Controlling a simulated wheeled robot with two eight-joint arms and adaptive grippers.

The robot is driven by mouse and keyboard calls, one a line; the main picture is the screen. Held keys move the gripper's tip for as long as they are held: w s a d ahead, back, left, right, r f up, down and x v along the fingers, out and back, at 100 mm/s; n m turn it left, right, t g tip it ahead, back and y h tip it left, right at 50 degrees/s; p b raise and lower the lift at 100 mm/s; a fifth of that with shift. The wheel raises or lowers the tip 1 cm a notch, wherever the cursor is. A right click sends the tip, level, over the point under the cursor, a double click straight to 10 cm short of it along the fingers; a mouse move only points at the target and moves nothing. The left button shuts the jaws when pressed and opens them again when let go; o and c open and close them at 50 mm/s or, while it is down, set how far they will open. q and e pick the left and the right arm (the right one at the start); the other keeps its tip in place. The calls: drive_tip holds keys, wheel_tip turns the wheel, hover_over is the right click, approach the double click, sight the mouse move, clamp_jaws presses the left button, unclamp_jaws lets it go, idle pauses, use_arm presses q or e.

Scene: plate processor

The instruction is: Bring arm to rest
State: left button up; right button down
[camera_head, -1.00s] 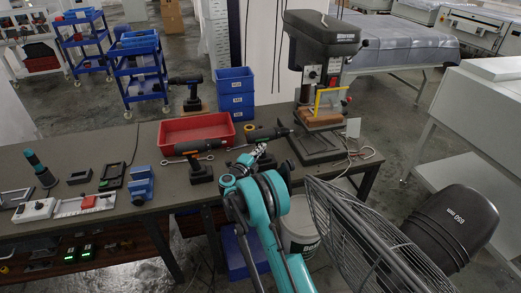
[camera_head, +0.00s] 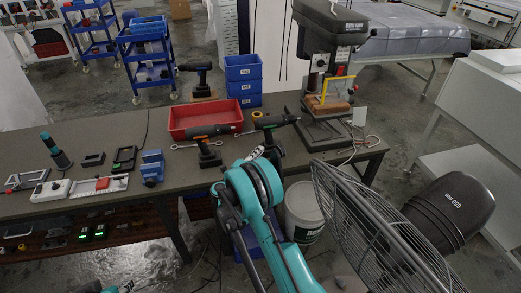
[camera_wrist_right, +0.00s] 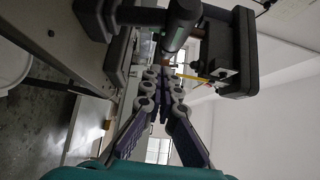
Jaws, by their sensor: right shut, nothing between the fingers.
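My right arm (camera_head: 262,208) reaches up from the bottom of the head view to the front edge of the workbench. Its gripper (camera_head: 257,152) is small there and partly hidden by the wrist, close to the drills. In the right wrist view the fingers of my right gripper (camera_wrist_right: 165,88) are closed together, with nothing between them. A dark tool with a round body (camera_wrist_right: 178,25) shows just beyond the fingers. A sliver of a teal and dark part shows at the bottom left of the head view; I see no left gripper.
The workbench (camera_head: 110,137) holds a red tray (camera_head: 205,118), a cordless drill (camera_head: 205,145), another drill (camera_head: 270,130) and a drill press (camera_head: 330,60). A caged fan (camera_head: 375,225) stands close right of my arm. A white bucket (camera_head: 303,212) stands behind the arm.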

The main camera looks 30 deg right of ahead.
idle(0.3)
drive_tip(key=w+a+r+n+t+y, duration=0.1)
drive_tip(key=a+r+n+t+y, duration=0.45)
drive_tip(key=r, duration=0.55)
drive_tip(key=w+a+r+n+t+y, duration=0.1)
drive_tip(key=a+r+n+t+y, duration=0.25)
drive_tip(key=a+r+n, duration=0.65)
drive_tip(key=s+a+r+n+y, duration=0.3)
drive_tip(key=s+r+n+y, duration=0.1)
drive_tip(key=y, duration=0.1)
drive_tip(key=s+a+f+n+g+y, duration=0.1)
drive_tip(key=s+a+n+g+y, duration=0.1)
drive_tip(key=s+a+n+y, duration=0.3)
drive_tip(key=s+d+f+n+g+h, duration=0.2)
drive_tip(key=s+f+g, duration=0.2)
drive_tip(key=s+f, duration=0.4)
drive_tip(key=s+d+f+n+g+h, duration=0.1)
drive_tip(key=s+f+g, duration=0.4)
drive_tip(key=s, duration=1.4)
wheel_tip(320, 180, down, 3)
drive_tip(key=shift+s+d+f+n+g+h, duration=0.1)
drive_tip(key=shift+s+d+n+g+h, duration=0.25)
drive_tip(key=shift+d+n, duration=0.65)
drive_tip(key=shift+a, duration=0.15)
